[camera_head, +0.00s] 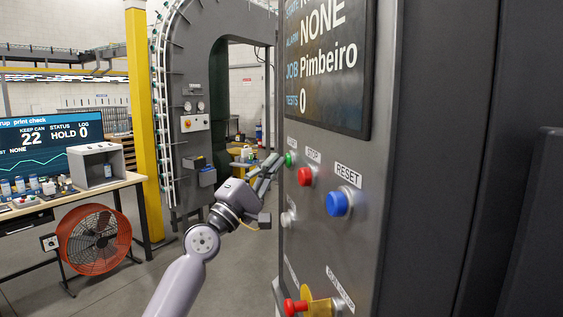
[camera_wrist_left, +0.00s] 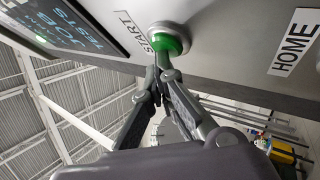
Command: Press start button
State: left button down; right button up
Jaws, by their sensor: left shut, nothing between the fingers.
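The green start button (camera_head: 289,159) sits on the grey control panel (camera_head: 330,255), left of the red stop button (camera_head: 305,176) and the blue reset button (camera_head: 338,204). My left gripper (camera_head: 274,164) is shut and empty, with its fingertips right at the green button. In the left wrist view the green button (camera_wrist_left: 168,40) is beside the START label (camera_wrist_left: 131,30). The fingertips (camera_wrist_left: 164,60) overlap its lower edge there; I cannot tell whether it is pushed in. My right gripper is not in view.
A red emergency knob (camera_head: 295,306) with a yellow base sticks out low on the panel. A screen (camera_head: 328,65) is above the buttons. A yellow post (camera_head: 142,100), a red fan (camera_head: 94,239) and a workbench (camera_head: 120,184) stand at the left. The floor between is open.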

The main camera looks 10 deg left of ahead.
pick_arm(q)
jog(key=shift+d, duration=0.3)
jog(key=shift+a, duration=0.1)
dwell(0.3)
jog(key=shift+s+a, duration=0.25)
jog(key=shift+a, duration=0.3)
jog(key=shift+s+a, duration=0.25)
jog(key=shift+a, duration=0.25)
jog(key=a, duration=0.1)
jog(key=s+a+b, duration=0.1)
jog(key=a, duration=0.1)
jog(key=s+a, duration=0.1)
jog(key=shift+a+b, duration=0.3)
jog(key=shift+a, duration=0.05)
